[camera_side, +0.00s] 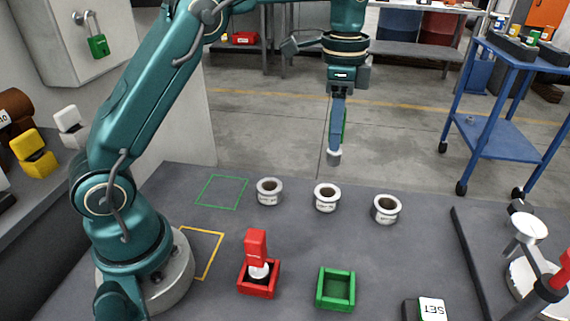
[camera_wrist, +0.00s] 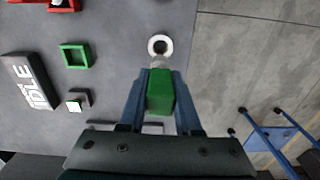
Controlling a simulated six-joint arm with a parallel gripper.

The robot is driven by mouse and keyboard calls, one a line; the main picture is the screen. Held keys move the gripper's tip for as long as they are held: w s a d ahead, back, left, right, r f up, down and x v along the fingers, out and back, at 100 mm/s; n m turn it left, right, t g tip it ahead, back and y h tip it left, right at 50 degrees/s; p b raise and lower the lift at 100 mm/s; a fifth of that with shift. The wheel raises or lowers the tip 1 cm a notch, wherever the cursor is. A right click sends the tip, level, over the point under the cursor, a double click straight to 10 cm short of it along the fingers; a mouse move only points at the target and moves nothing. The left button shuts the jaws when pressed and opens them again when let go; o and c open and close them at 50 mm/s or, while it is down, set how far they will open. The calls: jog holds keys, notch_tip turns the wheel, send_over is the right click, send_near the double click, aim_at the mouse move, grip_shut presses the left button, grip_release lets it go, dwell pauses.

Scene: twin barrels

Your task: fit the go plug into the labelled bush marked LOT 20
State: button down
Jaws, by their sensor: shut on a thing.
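My gripper (camera_side: 337,112) is shut on the green plug (camera_wrist: 160,92), which points down with its pale grey tip (camera_side: 334,157) lowest. The tip is in the air, apart from the bushes. Three pale flanged bushes stand in a row on the bench: a left one (camera_side: 269,191), a middle one (camera_side: 327,197) and a right one (camera_side: 386,209). Their labels are too small to read. In the side view the tip appears above the middle bush.
An empty green tray (camera_side: 320,301) and a red tray (camera_side: 259,293) holding a red plug (camera_side: 256,244) sit nearer the front. A black box with a white SET face (camera_side: 432,309) is at the front edge. Green and yellow outlines mark bare bench. A blue cart (camera_side: 520,120) stands behind.

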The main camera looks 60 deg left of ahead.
aim_at(332, 154)
jog(key=shift+a+f, duration=0.2)
jog(key=shift+f, duration=0.15)
jog(key=shift+f, duration=0.1)
jog(key=shift+f, duration=2.8)
jog(key=shift+f, duration=2)
jog(key=c, duration=0.5)
grip_release()
jog(key=shift+r, duration=2.55)
